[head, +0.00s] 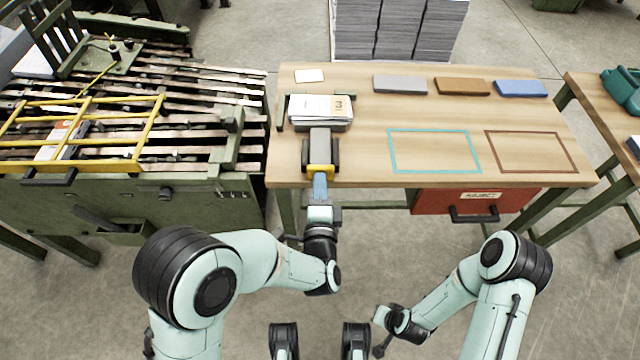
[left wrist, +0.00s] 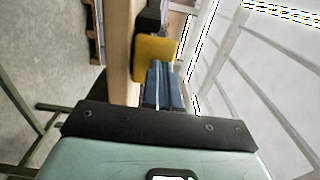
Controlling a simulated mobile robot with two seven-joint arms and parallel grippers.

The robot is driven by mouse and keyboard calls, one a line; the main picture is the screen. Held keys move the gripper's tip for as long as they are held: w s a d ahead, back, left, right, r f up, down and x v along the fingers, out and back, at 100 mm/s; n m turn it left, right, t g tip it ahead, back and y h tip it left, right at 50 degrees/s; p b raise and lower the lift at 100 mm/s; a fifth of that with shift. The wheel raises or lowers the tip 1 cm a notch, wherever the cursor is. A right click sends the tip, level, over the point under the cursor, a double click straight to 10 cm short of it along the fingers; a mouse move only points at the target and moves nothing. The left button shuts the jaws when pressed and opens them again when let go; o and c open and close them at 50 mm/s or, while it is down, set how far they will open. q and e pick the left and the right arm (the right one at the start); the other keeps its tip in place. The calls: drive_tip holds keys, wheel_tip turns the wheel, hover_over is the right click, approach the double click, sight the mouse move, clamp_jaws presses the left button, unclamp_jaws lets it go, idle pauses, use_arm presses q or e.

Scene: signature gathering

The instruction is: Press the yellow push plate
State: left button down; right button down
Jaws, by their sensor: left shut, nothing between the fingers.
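The yellow push plate (head: 320,168) is at the front end of a grey and black pusher (head: 320,145) at the table's near edge. It also shows in the left wrist view (left wrist: 154,58). My left gripper (head: 320,183) is shut and empty, its blue-grey fingers just in front of the plate. In the left wrist view the fingertips (left wrist: 160,68) overlap the plate's lower right part; I cannot tell whether they touch it. Behind the pusher lies a stack of printed sheets (head: 322,108). My right gripper (head: 382,340) is low at the front, away from the table.
The wooden table (head: 360,174) has teal (head: 434,172) and brown (head: 530,171) outlines, with grey, brown and blue blocks behind. A red REJECT drawer (head: 450,201) hangs below the front edge. A green machine with a yellow rack (head: 83,142) stands left.

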sight(319, 171)
use_arm(q)
drive_tip(key=shift+w, duration=0.1)
use_arm(e)
drive_tip(key=shift+s, duration=0.1)
use_arm(q)
drive_tip(key=w+p, duration=0.1)
drive_tip(key=w, duration=0.2)
drive_tip(key=shift+w+r, duration=0.1)
drive_tip(key=shift+w, duration=0.2)
drive_tip(key=shift+a+r, duration=0.1)
use_arm(e)
drive_tip(key=shift+a+r, duration=0.2)
drive_tip(key=shift+r, duration=0.45)
